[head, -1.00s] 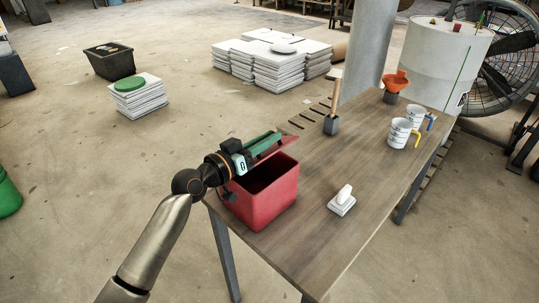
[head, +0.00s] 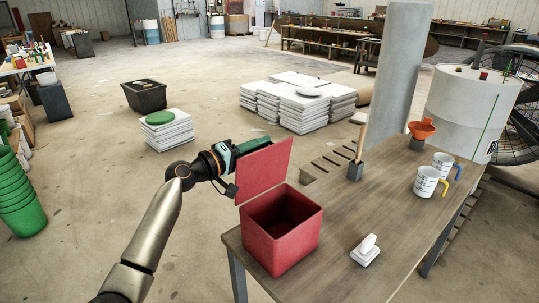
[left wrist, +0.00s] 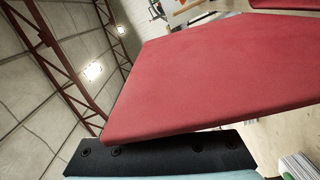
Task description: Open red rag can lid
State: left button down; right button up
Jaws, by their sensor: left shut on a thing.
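The red rag can (head: 282,240) stands on the near left corner of the wooden table, its mouth open and its dark inside showing. Its red lid (head: 264,168) is tilted up steeply along the can's left rear side. My left gripper (head: 238,156) is behind the lid, shut on it; the lid partly hides the fingers. In the left wrist view the lid (left wrist: 210,75) fills much of the picture, with a dark finger pad (left wrist: 165,152) against its near edge. My right gripper is not in view.
White stacks (head: 300,107) stand on the floor behind. Green buckets (head: 18,200) stand at left.

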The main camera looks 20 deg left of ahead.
pick_arm(q)
jog(key=shift+w+a+f+n+b, duration=0.25)
jog(key=shift+w+a+n, duration=0.2)
jog(key=shift+a+n, duration=0.2)
jog(key=shift+w+a+f+n+b, duration=0.25)
jog(key=shift+w+a+n, duration=0.15)
jog(key=shift+a+n, duration=0.3)
jog(key=shift+w+a+f+n+b, duration=0.25)
jog(key=shift+w+a+n, duration=0.2)
jog(key=shift+a+n, duration=0.2)
jog(key=c, duration=0.9)
grip_release()
jog(key=b+v, duration=0.1)
jog(key=v, duration=1.1)
jog(key=shift+s+a, duration=0.15)
jog(key=shift+s, duration=0.05)
